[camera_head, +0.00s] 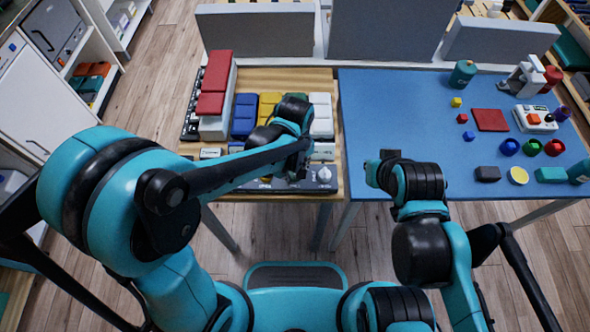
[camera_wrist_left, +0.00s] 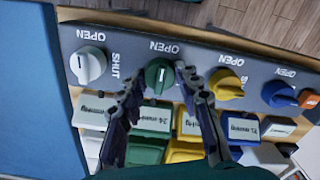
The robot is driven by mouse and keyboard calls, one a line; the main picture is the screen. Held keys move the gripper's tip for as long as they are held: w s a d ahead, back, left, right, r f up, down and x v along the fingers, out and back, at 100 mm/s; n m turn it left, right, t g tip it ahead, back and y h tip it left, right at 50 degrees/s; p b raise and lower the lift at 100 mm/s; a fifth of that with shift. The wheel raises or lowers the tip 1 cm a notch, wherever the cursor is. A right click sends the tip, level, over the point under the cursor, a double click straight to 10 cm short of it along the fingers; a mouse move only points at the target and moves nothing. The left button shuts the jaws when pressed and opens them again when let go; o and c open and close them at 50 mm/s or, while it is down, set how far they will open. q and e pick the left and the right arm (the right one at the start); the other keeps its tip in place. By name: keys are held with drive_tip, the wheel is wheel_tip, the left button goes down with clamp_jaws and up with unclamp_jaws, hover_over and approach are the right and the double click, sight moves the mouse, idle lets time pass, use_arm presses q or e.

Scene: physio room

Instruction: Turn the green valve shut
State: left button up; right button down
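The green valve (camera_wrist_left: 158,75) is a round knob on a dark grey panel (camera_wrist_left: 125,42) in the left wrist view. Its ridge points roughly at the word OPEN printed beside it. My left gripper (camera_wrist_left: 160,84) is open, with one finger on each side of the green knob. I cannot tell whether the fingers touch it. In the head view my left gripper (camera_head: 298,158) is over the panel's edge, and the arm hides the green valve. My right gripper (camera_head: 380,168) is above the blue table's left edge; its finger opening is unclear.
Coloured blocks stand behind the panel. The blue table (camera_head: 400,110) holds several small objects, mostly toward its right.

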use_arm(q)
drive_tip(key=c, duration=0.4)
drive_tip(key=shift+m, duration=0.3)
drive_tip(key=m, duration=0.3)
drive_tip(key=shift+m, duration=0.3)
drive_tip(key=m, duration=0.4)
drive_tip(key=shift+m, duration=0.3)
drive_tip(key=m, duration=0.4)
drive_tip(key=shift+m, duration=2.5)
